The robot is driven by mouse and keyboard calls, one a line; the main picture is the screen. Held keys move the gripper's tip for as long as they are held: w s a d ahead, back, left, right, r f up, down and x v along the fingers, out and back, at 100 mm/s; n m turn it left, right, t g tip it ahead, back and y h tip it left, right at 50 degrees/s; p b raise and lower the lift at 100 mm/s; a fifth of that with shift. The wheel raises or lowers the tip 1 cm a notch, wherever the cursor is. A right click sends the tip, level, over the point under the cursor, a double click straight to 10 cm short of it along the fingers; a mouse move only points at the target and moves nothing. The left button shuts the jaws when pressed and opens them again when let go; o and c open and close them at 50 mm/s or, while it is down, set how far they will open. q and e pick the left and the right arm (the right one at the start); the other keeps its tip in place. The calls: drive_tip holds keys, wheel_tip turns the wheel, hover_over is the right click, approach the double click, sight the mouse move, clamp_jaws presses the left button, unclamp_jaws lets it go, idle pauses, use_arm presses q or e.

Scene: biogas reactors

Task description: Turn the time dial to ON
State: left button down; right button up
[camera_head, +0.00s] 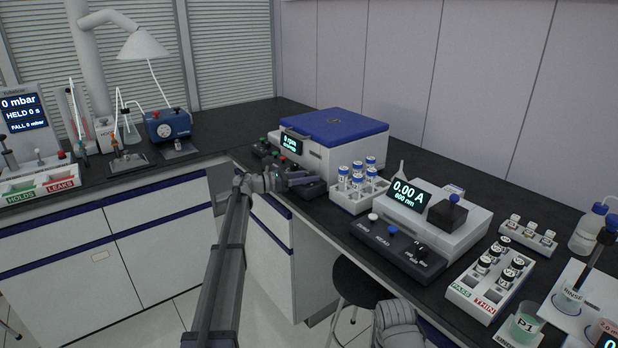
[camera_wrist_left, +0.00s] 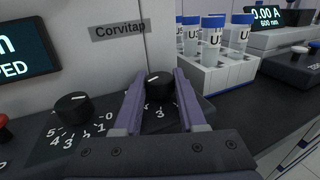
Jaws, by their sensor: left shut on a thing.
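The white centrifuge with a blue lid (camera_head: 345,126) stands on the black bench, its front panel near my left gripper (camera_head: 303,181). In the left wrist view the left gripper (camera_wrist_left: 158,80) has its two purple fingers on either side of a black dial (camera_wrist_left: 159,88) and is shut on it. A white mark shows on the dial's top. A "3" shows below it; its other markings are hidden by the fingers. A second black dial (camera_wrist_left: 74,106), with numbers around it, sits free to the left. I cannot read which is the time dial. My right gripper is out of view.
A white rack with blue-capped tubes (camera_wrist_left: 203,75) stands close to the right of the gripped dial. A red button (camera_wrist_left: 4,130) is at the left edge. The photometer (camera_head: 440,222) and a vial tray (camera_head: 460,292) are farther right.

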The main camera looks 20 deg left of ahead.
use_arm(q)
drive_tip(key=c, duration=0.8)
unclamp_jaws()
drive_tip(key=shift+o, duration=0.2)
drive_tip(key=v, duration=0.7)
drive_tip(key=shift+s+a, duration=0.2)
drive_tip(key=shift+a, duration=0.15)
